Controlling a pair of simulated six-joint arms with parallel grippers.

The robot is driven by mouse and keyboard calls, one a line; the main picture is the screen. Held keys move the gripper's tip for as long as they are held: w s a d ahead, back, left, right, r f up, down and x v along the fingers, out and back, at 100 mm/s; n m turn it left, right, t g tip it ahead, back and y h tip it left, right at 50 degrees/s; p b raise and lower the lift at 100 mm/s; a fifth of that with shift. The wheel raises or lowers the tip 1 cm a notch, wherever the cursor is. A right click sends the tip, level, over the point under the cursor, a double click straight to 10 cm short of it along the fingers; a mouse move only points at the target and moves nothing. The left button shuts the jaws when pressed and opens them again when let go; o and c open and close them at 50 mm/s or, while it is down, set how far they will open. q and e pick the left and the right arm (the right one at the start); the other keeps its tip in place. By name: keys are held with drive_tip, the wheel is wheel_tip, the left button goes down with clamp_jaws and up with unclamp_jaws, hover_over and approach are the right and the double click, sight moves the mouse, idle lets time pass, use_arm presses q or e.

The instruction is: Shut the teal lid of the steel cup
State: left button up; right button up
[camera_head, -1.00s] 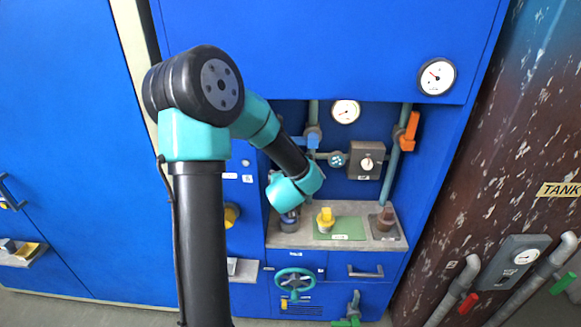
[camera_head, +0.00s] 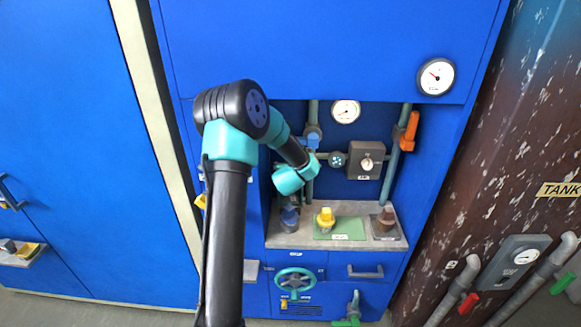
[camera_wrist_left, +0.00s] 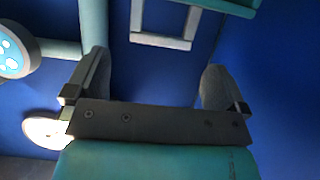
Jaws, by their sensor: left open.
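I cannot make out a steel cup with a teal lid in either view. My left arm's teal wrist (camera_head: 295,178) is in front of the recess in the blue cabinet, above the left end of its shelf, and hides what lies behind it. In the left wrist view my left gripper (camera_wrist_left: 155,87) is open, with nothing between its two dark fingers. A disc with light-blue spots (camera_wrist_left: 12,55) is at the left edge of that view, apart from the fingers. My right gripper is not in view.
On the grey shelf (camera_head: 350,244) stand a dark blue fitting (camera_head: 289,218), a yellow knob (camera_head: 326,218) on a green mat and a brown fitting (camera_head: 386,218). Pipes, a grey gauge box (camera_head: 366,160) and an orange handle (camera_head: 409,131) are behind. A teal handwheel (camera_head: 295,282) is below.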

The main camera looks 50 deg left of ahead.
use_arm(q)
drive_tip(key=shift+x, duration=1.65)
drive_tip(key=c, duration=1.3)
drive_tip(key=shift+d, duration=0.1)
drive_tip(key=shift+d, duration=0.1)
